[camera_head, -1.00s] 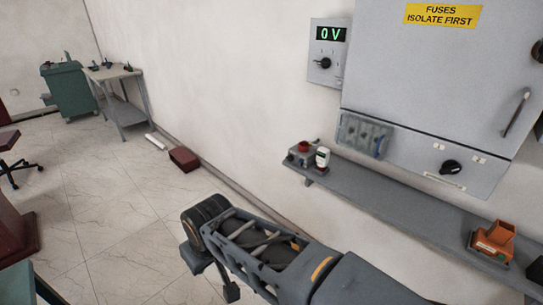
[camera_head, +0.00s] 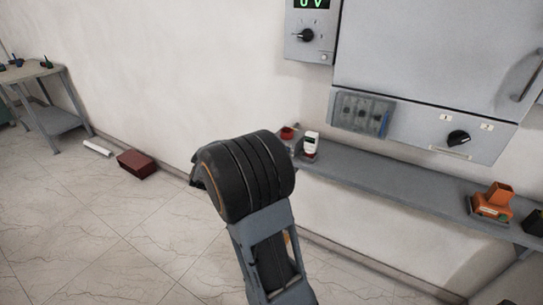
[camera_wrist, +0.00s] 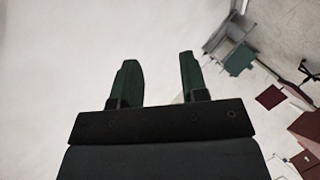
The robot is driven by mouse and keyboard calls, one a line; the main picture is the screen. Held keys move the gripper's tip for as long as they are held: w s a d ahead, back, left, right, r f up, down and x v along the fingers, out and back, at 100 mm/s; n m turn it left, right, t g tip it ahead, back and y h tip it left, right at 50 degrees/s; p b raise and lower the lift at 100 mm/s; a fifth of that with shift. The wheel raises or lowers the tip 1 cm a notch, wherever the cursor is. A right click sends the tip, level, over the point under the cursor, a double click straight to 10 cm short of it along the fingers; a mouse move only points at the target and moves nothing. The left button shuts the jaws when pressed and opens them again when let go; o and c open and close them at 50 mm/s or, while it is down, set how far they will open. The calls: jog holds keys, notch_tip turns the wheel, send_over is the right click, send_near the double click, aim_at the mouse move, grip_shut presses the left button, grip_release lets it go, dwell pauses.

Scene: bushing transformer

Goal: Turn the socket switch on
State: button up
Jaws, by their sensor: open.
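No switch in view is labelled as the socket switch. A black rotary knob (camera_head: 306,35) sits on the grey wall box with a green display (camera_head: 311,4) at the top. Another black rotary knob (camera_head: 458,138) sits between labels 1 and 2 on the grey cabinet (camera_head: 430,70). A red-topped item (camera_head: 289,132), perhaps a socket, stands partly hidden behind my arm at the shelf's left end. In the wrist view my gripper (camera_wrist: 159,76) is open and empty, with its green fingers apart against the pale wall. In the head view its fingers are hidden.
A grey shelf (camera_head: 390,188) runs below the cabinet. It holds a white handheld device (camera_head: 311,142) and an orange device (camera_head: 492,201). A clear-covered panel (camera_head: 362,113) is on the cabinet. A dark red box (camera_head: 138,164) lies on the floor near the wall. The left floor is mostly clear.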

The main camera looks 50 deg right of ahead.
jog(key=s+d+f+g+h+b, duration=0.1)
jog(key=s+d+f+g+h, duration=0.3)
jog(key=d, duration=0.4)
jog(key=s+d+f+g+h+b, duration=0.1)
jog(key=s+d+f+g+h, duration=0.15)
jog(key=d+f+h, duration=0.45)
jog(key=w+d+y, duration=0.1)
jog(key=w+d, duration=0.3)
jog(key=d, duration=0.9)
jog(key=shift+d+r+g+p, duration=0.4)
jog(key=shift+r+g, duration=0.05)
jog(key=c, duration=0.6)
jog(key=shift+c, duration=0.2)
